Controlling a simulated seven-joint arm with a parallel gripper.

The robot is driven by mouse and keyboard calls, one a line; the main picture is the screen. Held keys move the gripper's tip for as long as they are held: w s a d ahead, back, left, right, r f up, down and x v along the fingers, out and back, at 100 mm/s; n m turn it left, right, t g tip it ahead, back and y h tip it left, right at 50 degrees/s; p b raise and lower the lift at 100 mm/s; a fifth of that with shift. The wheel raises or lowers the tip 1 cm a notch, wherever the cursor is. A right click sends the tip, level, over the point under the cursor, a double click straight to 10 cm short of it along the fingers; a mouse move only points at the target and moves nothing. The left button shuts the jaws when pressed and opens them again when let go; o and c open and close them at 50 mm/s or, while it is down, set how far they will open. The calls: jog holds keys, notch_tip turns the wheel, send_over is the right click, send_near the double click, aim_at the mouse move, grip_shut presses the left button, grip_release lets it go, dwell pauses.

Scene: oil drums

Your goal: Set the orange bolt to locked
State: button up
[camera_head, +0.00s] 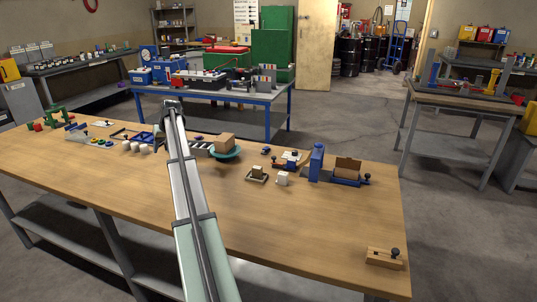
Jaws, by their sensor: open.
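A small tan-orange block with a dark round knob (385,258) lies near the front right corner of the wooden table (300,225). It looks like a sliding bolt, but the picture is too small to tell its position or any locked mark. My arm reaches from the bottom middle toward the table's left back. My gripper (157,144) shows only in part beside the arm link, far to the left of the block. It is open; its fingers are mostly hidden, and I see nothing held.
A teal round tray (226,155) carries a cardboard box (225,142). The table's front right is mostly clear.

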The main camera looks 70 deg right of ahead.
jog(key=s+d+r+m+g, duration=0.1)
jog(key=s+d+r, duration=0.1)
jog(key=s+d, duration=0.65)
jog(key=s+d+r+m+g, duration=0.15)
jog(key=s+d, duration=0.35)
jog(key=s, duration=0.6)
jog(key=m+g, duration=0.3)
jog(key=m, duration=0.1)
send_near(274, 157)
jog(key=f, duration=0.8)
jog(key=shift+s+d, duration=0.1)
jog(key=shift+d, duration=0.25)
grip_shut()
